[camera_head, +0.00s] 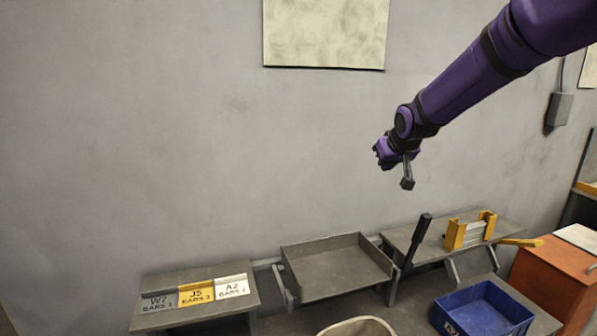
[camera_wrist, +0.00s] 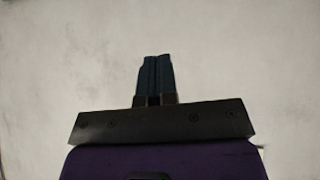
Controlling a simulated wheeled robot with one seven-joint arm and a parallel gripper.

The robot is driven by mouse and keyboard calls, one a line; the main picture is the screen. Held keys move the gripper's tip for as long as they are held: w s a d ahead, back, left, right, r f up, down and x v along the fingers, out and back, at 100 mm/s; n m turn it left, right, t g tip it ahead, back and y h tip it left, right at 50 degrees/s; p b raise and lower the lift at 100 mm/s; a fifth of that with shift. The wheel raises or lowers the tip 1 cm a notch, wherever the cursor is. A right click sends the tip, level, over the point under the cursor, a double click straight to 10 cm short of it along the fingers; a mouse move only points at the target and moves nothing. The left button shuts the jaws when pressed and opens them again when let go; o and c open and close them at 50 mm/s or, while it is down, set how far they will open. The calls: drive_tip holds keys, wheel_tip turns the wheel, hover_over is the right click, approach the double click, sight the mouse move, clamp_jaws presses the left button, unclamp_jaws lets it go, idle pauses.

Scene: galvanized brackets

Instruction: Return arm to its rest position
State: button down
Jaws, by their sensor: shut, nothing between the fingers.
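My purple arm reaches in from the upper right in the head view, with its elbow outside the frame. My gripper (camera_head: 407,184) hangs at the end of it, in the air in front of the grey wall and well above the benches. In the wrist view the two dark fingers of my gripper (camera_wrist: 154,78) lie side by side, shut, with nothing between them. Behind them is only plain pale wall.
Below stand a bench with labels (camera_head: 196,290), a grey metal tray (camera_head: 335,272), a bench with a yellow fixture (camera_head: 456,235) and a black lever (camera_head: 417,241), a blue bin (camera_head: 483,312) and an orange cabinet (camera_head: 550,281). The air around my gripper is clear.

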drive_tip(key=s+d+r, duration=0.2)
drive_tip(key=s+r, duration=0.1)
drive_tip(key=s, duration=0.4)
drive_tip(key=s+d+r+m+g+h, duration=0.1)
drive_tip(key=s+r, duration=0.1)
drive_tip(key=s, duration=0.6)
drive_tip(key=s+d+r, duration=0.2)
drive_tip(key=s+r, duration=0.1)
drive_tip(key=s, duration=0.4)
drive_tip(key=s+d+f+g, duration=0.1)
drive_tip(key=s, duration=0.9)
drive_tip(key=s+d+f+m+g, duration=0.1)
drive_tip(key=s, duration=1)
drive_tip(key=shift+s+f+m, duration=0.3)
drive_tip(key=shift+f, duration=0.05)
